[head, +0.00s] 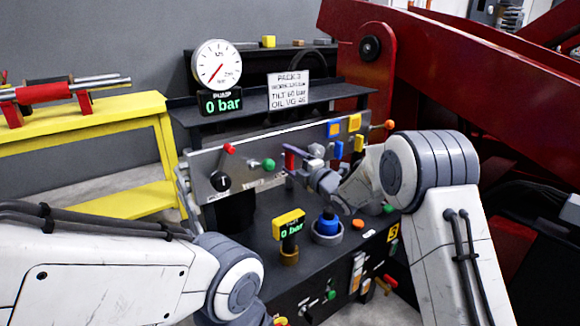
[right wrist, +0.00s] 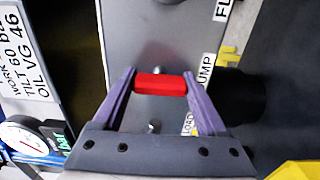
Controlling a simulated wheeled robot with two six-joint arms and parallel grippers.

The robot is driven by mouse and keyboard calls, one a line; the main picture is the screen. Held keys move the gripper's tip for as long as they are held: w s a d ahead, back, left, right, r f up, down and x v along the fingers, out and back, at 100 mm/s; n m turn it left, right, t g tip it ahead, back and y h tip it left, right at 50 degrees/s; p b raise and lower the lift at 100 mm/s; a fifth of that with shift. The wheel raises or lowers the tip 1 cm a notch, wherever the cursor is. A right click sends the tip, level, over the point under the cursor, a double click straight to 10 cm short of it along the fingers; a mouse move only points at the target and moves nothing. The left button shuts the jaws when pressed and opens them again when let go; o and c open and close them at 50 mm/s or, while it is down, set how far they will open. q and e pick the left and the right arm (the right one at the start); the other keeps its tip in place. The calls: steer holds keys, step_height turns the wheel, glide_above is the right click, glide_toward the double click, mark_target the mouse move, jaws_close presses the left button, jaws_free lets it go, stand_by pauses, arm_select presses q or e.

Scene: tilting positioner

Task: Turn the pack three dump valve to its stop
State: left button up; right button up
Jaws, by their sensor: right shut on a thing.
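A red valve handle (right wrist: 160,84) on the grey sloping panel (right wrist: 160,35) sits between my right gripper's fingertips in the right wrist view. My right gripper (right wrist: 161,86) is shut on it, one purple finger at each end. A partly cut-off label ending in "UMP" (right wrist: 207,68) is beside the handle. In the head view, my right gripper (head: 294,160) is at the middle of the panel, and its wrist hides part of the panel. My left arm enters at lower left; its gripper is out of frame.
The pump gauge (head: 216,64) reads 0 bar, as does a yellow gauge (head: 289,224). A sign (head: 289,90) says "PACK 3". A red-tipped lever (head: 229,148), a green knob (head: 268,165) and a blue knob (head: 327,222) stand near. A yellow bench (head: 120,120) is at left.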

stand_by(0.5)
steer(key=o, duration=1.3)
steer(key=p+v, duration=0.1)
steer(key=v, duration=0.9)
steer(key=shift+s+d+p, duration=0.2)
steer(key=shift+s+p, duration=0.05)
steer(key=shift+p, duration=0.05)
steer(key=s+a+f+m+g+h, duration=0.2)
steer(key=s+m+g+h, duration=0.1)
steer(key=s+m, duration=0.4)
steer(key=s+a+f+m+g+h, duration=0.2)
steer(key=s+f+m+g+h, duration=0.15)
steer(key=s, duration=0.55)
steer(key=s+d+f+m+g+h, duration=0.1)
steer(key=s+m+g, duration=0.3)
steer(key=s, duration=0.9)
steer(key=s+d+f+m+g+h, duration=0.1)
steer(key=s+d+m+g+h, duration=0.2)
steer(key=s, duration=1)
step_height(320, 180, up, 36)
steer(key=g+p, duration=0.1)
steer(key=p, duration=3.5)
steer(key=shift+a+y, duration=0.45)
steer(key=shift+a, duration=0.05)
